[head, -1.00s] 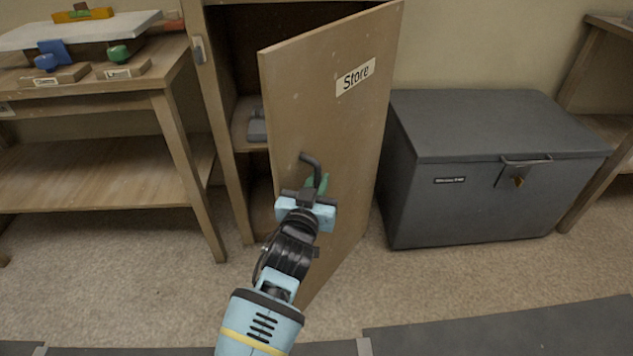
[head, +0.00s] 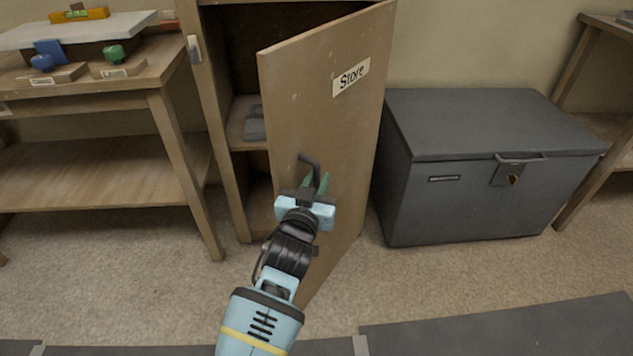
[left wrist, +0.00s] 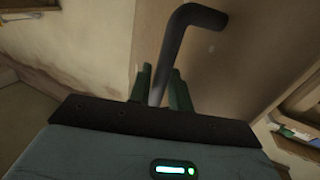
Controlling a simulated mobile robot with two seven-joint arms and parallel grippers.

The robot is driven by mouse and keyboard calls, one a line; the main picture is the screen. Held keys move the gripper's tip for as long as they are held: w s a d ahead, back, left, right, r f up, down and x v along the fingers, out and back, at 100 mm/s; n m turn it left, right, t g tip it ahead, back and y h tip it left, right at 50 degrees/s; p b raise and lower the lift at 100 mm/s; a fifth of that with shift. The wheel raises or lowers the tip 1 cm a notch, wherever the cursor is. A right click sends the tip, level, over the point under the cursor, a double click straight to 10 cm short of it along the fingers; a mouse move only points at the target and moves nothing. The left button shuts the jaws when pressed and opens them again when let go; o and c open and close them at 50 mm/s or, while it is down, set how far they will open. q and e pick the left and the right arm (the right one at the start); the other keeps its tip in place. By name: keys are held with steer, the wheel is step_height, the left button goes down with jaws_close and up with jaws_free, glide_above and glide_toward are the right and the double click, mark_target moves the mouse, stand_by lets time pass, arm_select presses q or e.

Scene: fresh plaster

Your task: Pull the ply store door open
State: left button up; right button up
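The plywood store door (head: 335,110), labelled "Store", stands well open, swung out from the cabinet with its free edge toward me. Its dark bent handle (head: 309,161) sticks out low near the free edge. My left gripper (head: 315,181) is at the handle, its green fingers spread apart. In the left wrist view the handle (left wrist: 181,35) passes down between the two fingers (left wrist: 160,85), which look open around it rather than clamped. The handle's lower end is hidden by the gripper body. My right gripper is in neither view.
The cabinet (head: 218,120) has a grey object (head: 254,124) on an inner shelf. A wooden workbench (head: 178,150) with tools stands left. A grey locked chest (head: 470,200) stands close right of the door.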

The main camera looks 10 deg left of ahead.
arm_select(q)
steer(key=shift+s, duration=0.65)
steer(key=s+p, duration=0.2)
steer(key=s, duration=0.4)
steer(key=shift+s+a, duration=0.25)
steer(key=shift+a, duration=0.2)
